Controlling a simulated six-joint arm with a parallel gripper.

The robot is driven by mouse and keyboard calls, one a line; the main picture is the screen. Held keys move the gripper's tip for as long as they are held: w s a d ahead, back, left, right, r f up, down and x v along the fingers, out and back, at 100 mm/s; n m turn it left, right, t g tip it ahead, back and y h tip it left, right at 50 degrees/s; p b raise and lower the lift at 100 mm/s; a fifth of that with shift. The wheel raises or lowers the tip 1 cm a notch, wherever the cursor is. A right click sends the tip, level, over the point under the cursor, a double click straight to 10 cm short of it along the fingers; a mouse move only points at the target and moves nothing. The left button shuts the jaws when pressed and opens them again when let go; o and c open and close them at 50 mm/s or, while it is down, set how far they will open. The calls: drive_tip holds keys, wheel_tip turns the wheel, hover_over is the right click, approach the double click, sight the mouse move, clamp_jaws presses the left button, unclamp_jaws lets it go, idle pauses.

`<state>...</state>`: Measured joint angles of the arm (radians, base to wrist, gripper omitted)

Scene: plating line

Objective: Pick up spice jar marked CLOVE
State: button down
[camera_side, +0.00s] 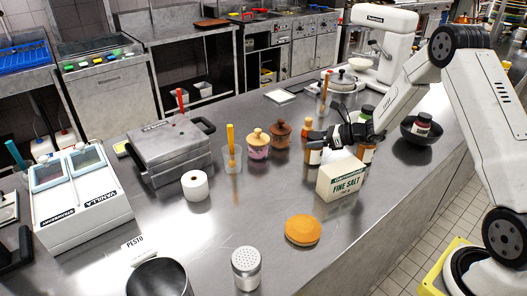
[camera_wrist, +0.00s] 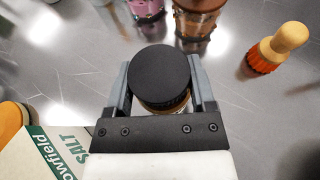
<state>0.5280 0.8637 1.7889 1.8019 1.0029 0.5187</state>
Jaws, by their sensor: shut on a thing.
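My gripper (camera_side: 318,138) is shut on a spice jar (camera_side: 314,156) that stands upright behind the salt box in the side view. In the wrist view the jar's round black lid (camera_wrist: 160,78) sits between the two fingers of my gripper (camera_wrist: 158,66). The jar has a pale label and amber-brown contents; its lettering is too small to read, so I cannot tell if it says CLOVE. I cannot tell whether its base touches the counter. Another spice jar (camera_side: 366,154) stands to the right, partly hidden by my gripper and the salt box.
A fine salt box (camera_side: 340,181) stands close in front of the held jar. A dark bowl (camera_side: 421,137) holds another jar. The counter's front middle is mostly clear around an orange bun (camera_side: 302,230).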

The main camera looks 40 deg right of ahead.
drive_tip(key=shift+r, duration=0.25)
drive_tip(key=shift+r, duration=0.9)
drive_tip(key=s+a+r, duration=0.3)
drive_tip(key=s+r, duration=0.7)
drive_tip(key=s, duration=0.3)
drive_tip(key=shift+s+r, duration=0.35)
drive_tip(key=shift+r, duration=0.05)
